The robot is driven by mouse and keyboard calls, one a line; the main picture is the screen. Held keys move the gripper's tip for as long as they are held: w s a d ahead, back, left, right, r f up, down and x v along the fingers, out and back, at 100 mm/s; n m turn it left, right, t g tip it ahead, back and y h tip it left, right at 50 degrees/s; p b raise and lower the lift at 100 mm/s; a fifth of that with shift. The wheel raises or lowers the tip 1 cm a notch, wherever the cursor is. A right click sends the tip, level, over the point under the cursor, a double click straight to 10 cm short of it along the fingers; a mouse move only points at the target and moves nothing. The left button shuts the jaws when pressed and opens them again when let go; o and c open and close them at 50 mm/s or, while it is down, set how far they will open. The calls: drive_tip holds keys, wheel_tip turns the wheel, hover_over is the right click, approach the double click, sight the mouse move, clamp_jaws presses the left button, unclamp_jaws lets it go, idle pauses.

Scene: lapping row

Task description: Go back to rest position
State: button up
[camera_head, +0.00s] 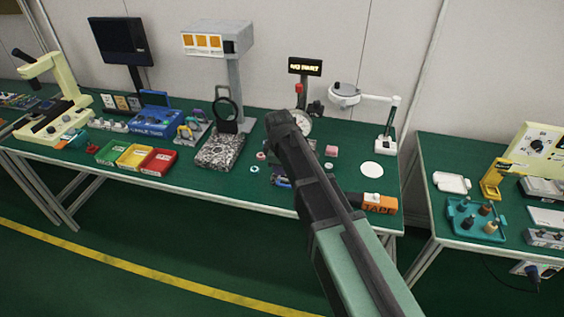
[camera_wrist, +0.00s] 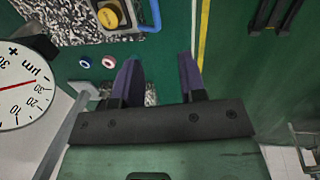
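My gripper (camera_wrist: 158,76) shows in the wrist view with its two dark fingers apart and nothing clearly held between them. A small speckled patch (camera_wrist: 151,95) shows between the fingers near their base; I cannot tell what it belongs to. In the head view my arm reaches from the lower right up over the green bench (camera_head: 245,193), and its fingertips cannot be made out there. In the wrist view the large white dial gauge (camera_wrist: 22,98) is close on the left. In the head view this dial (camera_head: 304,123) is partly hidden behind my arm.
The speckled plate (camera_head: 220,151) and a magnifier lamp (camera_head: 345,92) flank my arm. Red, yellow and green bins (camera_head: 158,161) stand left. An orange box (camera_head: 380,204) sits at the front edge. A second bench (camera_head: 428,205) is right; the floor in front (camera_head: 130,222) is clear.

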drive_tip(key=shift+f, duration=0.15)
drive_tip(key=s+d+m+g, duration=0.1)
drive_tip(key=s+d+m, duration=0.5)
drive_tip(key=s, duration=0.4)
drive_tip(key=s+d+m+g, duration=0.1)
drive_tip(key=s+d+m, duration=0.6)
drive_tip(key=s, duration=0.3)
drive_tip(key=shift+s+d+m+y, duration=0.2)
drive_tip(key=shift+d+m+y, duration=0.1)
drive_tip(key=shift+m, duration=0.6)
